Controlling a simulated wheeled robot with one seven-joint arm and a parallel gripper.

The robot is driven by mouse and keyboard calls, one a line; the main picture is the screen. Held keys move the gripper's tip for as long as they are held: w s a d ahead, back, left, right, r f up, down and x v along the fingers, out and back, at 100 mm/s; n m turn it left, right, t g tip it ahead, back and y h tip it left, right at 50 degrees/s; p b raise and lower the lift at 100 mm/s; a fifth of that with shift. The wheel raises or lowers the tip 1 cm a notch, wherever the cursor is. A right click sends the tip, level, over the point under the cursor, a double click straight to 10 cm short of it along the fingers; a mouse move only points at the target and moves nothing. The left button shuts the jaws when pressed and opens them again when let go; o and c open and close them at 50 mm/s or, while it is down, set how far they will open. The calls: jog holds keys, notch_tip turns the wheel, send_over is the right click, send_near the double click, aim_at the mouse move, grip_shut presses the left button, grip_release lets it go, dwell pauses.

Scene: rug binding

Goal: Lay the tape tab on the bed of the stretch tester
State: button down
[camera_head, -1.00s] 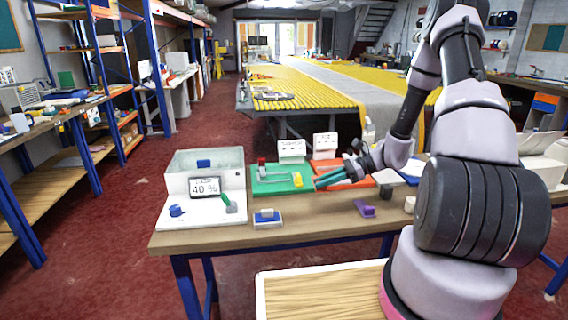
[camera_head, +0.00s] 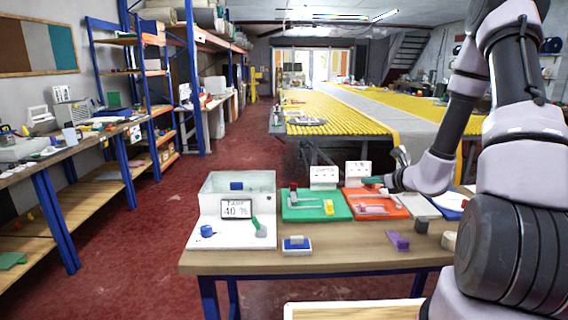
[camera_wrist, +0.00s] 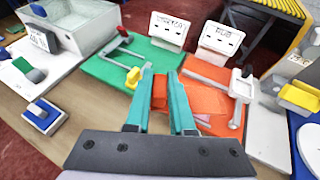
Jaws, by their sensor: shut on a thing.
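My gripper (camera_wrist: 163,72) is shut on a small orange-red piece (camera_wrist: 159,92), probably the tape tab, between its teal fingers. The piece's outline is hard to tell against the orange board behind it. In the head view my gripper (camera_head: 372,181) is above the back of the orange board. Two similar rod-and-clamp fixtures stand side by side, and I cannot tell which is the stretch tester. The green board (camera_head: 297,212) has a red clamp and a yellow clamp (camera_head: 328,207). The orange board (camera_head: 392,209) has a pale rod and a white clamp (camera_wrist: 241,84).
White signs (camera_head: 323,175) stand behind the boards. A clear-walled white box with a display (camera_head: 237,209) stands left. A blue-and-white block (camera_head: 297,243), a purple piece (camera_head: 398,241) and a dark block (camera_head: 421,227) lie near the front edge. A yellow block (camera_wrist: 300,98) sits right.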

jog(key=shift+m+t+h, duration=0.5)
jog(key=shift+m+h, duration=0.3)
jog(key=r, duration=0.3)
jog(key=w+r, duration=0.1)
jog(key=r, duration=0.5)
jog(key=shift+w+a+r, duration=0.15)
jog(key=shift+w+r, duration=0.05)
jog(key=shift+r, duration=0.1)
jog(key=shift+a+r, duration=0.1)
jog(key=shift+r, duration=0.05)
